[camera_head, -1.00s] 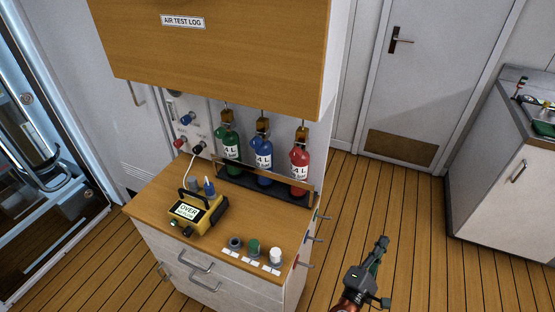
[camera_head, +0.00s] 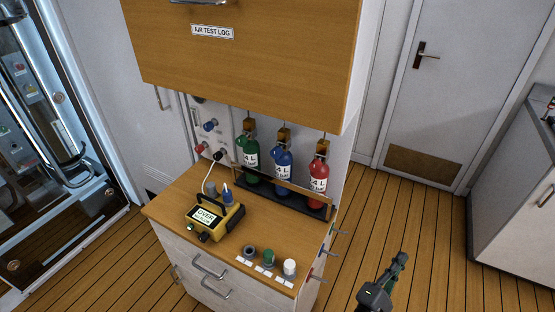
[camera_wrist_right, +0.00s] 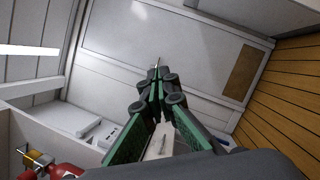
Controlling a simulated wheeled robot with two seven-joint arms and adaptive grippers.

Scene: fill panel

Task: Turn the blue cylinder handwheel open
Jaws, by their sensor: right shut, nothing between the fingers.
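The blue cylinder (camera_head: 283,152) stands upright between the green cylinder (camera_head: 248,155) and the red cylinder (camera_head: 319,177) in a dark rack on the wooden counter. A brass-coloured block sits at its top, under the wooden cabinet; its handwheel is too small to make out. My right gripper (camera_head: 401,258) is in the air over the floor, to the right of the counter and apart from the cylinders. In the right wrist view my right gripper (camera_wrist_right: 157,78) is shut and empty. The red cylinder also shows at that view's lower left (camera_wrist_right: 62,171). My left gripper is not in view.
The wooden cabinet (camera_head: 270,60) overhangs the cylinders. A yellow meter (camera_head: 213,218) and several small knobs stand on the counter (camera_head: 180,205). Thin coloured rods (camera_head: 338,232) stick out from its right side. Open plank floor (camera_head: 430,225) lies to the right.

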